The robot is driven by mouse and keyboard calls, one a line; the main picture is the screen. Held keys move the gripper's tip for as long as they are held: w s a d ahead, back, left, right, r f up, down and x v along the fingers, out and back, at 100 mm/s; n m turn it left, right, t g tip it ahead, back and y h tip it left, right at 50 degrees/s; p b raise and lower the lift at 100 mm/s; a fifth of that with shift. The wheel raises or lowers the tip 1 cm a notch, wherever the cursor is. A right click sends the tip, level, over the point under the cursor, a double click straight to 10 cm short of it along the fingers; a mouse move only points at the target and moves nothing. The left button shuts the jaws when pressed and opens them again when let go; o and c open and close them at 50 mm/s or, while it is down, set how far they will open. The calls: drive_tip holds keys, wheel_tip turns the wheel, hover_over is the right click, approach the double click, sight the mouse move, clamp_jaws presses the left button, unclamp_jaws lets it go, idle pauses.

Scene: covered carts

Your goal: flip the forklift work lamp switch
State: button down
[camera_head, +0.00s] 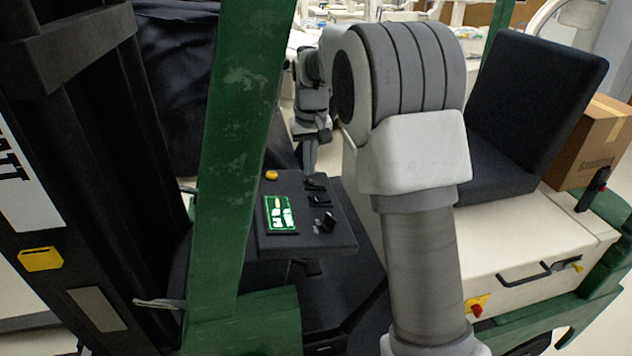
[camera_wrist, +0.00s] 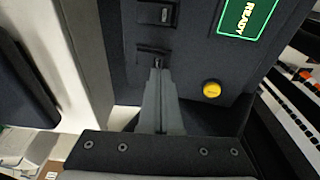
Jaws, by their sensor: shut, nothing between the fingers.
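The dark forklift dash panel (camera_head: 262,240) carries a row of small black switches. The farthest switch (camera_head: 315,185) lies just below my gripper (camera_head: 310,166) in the head view. In the wrist view my gripper (camera_wrist: 159,70) is shut and empty, its fingertips at or very near a black switch (camera_wrist: 152,50); I cannot tell whether they touch. A second switch (camera_wrist: 157,14) sits beyond it, and the nearest one to the head camera (camera_head: 328,222) stands tilted up. No label is readable, so I cannot tell which is the work lamp switch.
A green display (camera_head: 281,214) reading READY and a yellow knob (camera_head: 271,175) share the panel. A green post (camera_head: 232,120) stands left of it. The black seat (camera_head: 530,110) is to the right, with a cardboard box (camera_head: 602,140) behind it.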

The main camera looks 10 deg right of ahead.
sight(310, 182)
drive_tip(key=shift+f+b, duration=0.6)
drive_tip(key=shift+f, duration=0.4)
idle(0.7)
drive_tip(key=shift+r+p, duration=2.85)
drive_tip(key=shift+r, duration=0.7)
drive_tip(key=s+r+t+b, duration=0.1)
drive_tip(key=s+r, duration=0.3)
drive_tip(key=s, duration=0.4)
drive_tip(key=s+r+t+b, duration=0.1)
drive_tip(key=s+r+b, duration=0.15)
drive_tip(key=s, duration=0.65)
drive_tip(key=s+f+t, duration=0.1)
drive_tip(key=s+f, duration=0.1)
drive_tip(key=s, duration=0.6)
drive_tip(key=s+f+b, duration=0.1)
drive_tip(key=s+f, duration=0.2)
drive_tip(key=s, duration=0.6)
drive_tip(key=shift+f+t+b, duration=0.15)
drive_tip(key=shift+t+b, duration=0.15)
drive_tip(key=shift+t, duration=0.1)
